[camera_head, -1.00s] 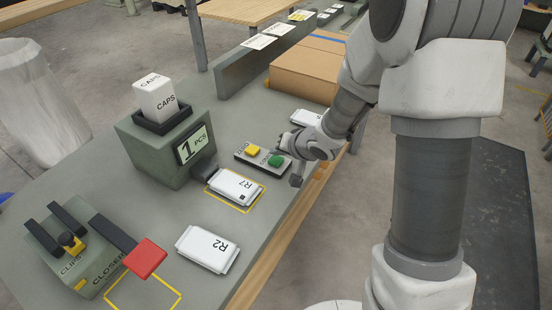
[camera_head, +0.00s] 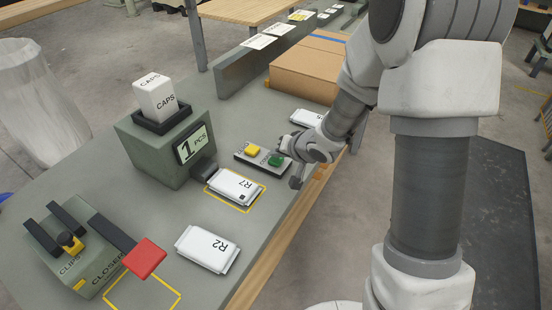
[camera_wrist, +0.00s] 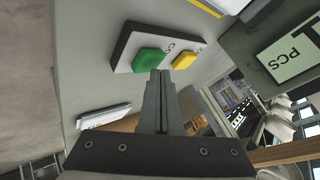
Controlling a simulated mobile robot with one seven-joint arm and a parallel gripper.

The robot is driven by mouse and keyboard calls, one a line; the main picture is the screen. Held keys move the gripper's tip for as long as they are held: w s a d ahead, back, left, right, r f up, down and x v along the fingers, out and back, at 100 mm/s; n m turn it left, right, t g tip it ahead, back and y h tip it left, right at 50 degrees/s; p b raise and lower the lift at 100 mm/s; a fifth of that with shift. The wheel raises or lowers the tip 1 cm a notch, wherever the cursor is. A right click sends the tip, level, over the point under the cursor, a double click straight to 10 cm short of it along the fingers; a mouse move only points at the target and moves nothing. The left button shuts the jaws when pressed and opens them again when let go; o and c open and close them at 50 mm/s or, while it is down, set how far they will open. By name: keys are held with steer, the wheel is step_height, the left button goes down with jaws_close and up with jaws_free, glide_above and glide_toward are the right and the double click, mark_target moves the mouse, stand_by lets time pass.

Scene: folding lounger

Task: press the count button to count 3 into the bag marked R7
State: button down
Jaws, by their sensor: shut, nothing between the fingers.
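The green button (camera_head: 276,160) sits on a dark button box on the bench, beside a yellow button (camera_head: 253,150). In the wrist view a partly hidden label starting "CO" is by the green button (camera_wrist: 150,60). My gripper (camera_head: 283,152) is shut and empty, its fingertips at the green button; the wrist view shows the closed fingers (camera_wrist: 160,74) over its edge. I cannot tell whether they touch it. The bag marked R7 (camera_head: 232,184) lies in a yellow outline below the dispenser's spout. The dispenser display (camera_head: 192,145) reads 1 PCS.
The CAPS hopper (camera_head: 157,100) tops the dispenser. The bag marked R2 (camera_head: 206,248) lies nearer the front. Another white bag (camera_head: 305,118) lies beyond the buttons, by a cardboard box (camera_head: 305,72). A clip machine with a red plate (camera_head: 146,258) stands at the lower left.

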mark_target(278, 162)
steer(key=shift+f+b, duration=0.35)
steer(key=shift+f, duration=0.2)
stand_by(0.4)
steer(key=shift+r, duration=0.1)
steer(key=shift+r+p, duration=0.9)
steer(key=shift+p, duration=0.2)
step_height(278, 162, up, 5)
steer(key=p, duration=0.5)
steer(key=shift+p, duration=0.3)
stand_by(2.1)
